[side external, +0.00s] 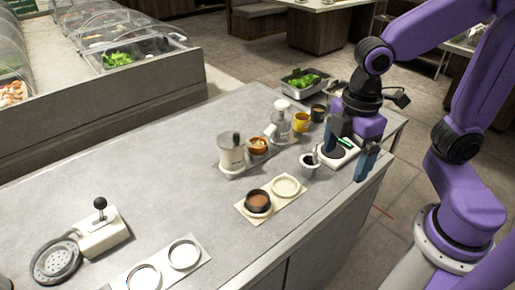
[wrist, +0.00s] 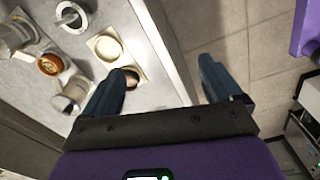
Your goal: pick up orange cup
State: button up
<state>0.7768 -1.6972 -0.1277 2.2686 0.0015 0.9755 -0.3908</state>
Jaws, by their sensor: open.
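A small orange cup (side external: 258,146) with pale contents on top stands upright on the counter, just right of a metal canister (side external: 231,152). It also shows in the wrist view (wrist: 50,64), at the left. A yellow cup (side external: 301,123) stands farther back, beside a dark cup (side external: 318,113). My gripper (side external: 348,154) is open with nothing between its fingers, at the counter's right edge, well right of the orange cup. In the wrist view, my fingers (wrist: 160,84) are spread wide, with the counter edge and floor beyond them.
A glass bottle (side external: 280,125) stands behind the orange cup. A two-well tray (side external: 272,200) with a brown-filled bowl lies in front. A spooned cup (side external: 309,164) and a white device (side external: 338,152) are near my gripper.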

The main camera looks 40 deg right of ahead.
jog(key=w+a+r+n, duration=0.1)
jog(key=w+a+n, duration=0.2)
jog(key=w, duration=0.7)
jog(key=n, duration=0.7)
send_over(257, 139)
jog(key=s+a, duration=0.2)
notch_tip(257, 139, down, 14)
jog(key=shift+r, duration=0.15)
jog(key=shift+d+f, duration=0.15)
jog(key=shift+f, duration=1.2)
jog(key=shift+d+f, duration=0.1)
jog(key=shift+f, duration=1.2)
